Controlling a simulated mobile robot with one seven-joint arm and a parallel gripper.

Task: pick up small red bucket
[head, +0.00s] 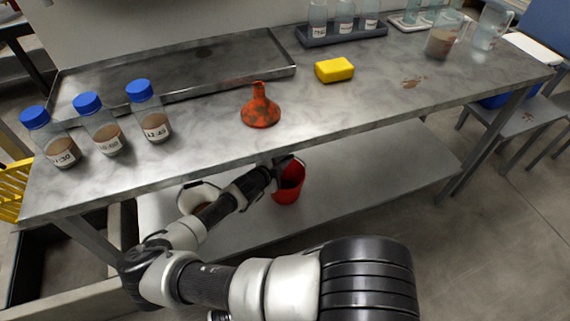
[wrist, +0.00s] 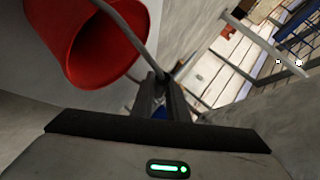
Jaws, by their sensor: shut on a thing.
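The small red bucket (head: 289,184) is below the front edge of the bench, above or at the lower shelf, partly hidden by my arm in the head view. In the wrist view the red bucket (wrist: 88,50) is at upper left, its mouth toward the camera and its grey handle running down to my fingers. My gripper (wrist: 163,88) is shut on the bucket's handle. In the head view my gripper (head: 276,165) is just at the bucket's upper left. I cannot tell whether the bucket touches the shelf.
The lower shelf (head: 345,168) has free room to the right. A white bucket (head: 197,196) stands left of my forearm. On the bench top (head: 215,117) are an orange funnel-shaped flask (head: 260,107), a yellow sponge (head: 334,70), blue-capped bottles (head: 103,128) and a metal tray (head: 230,66).

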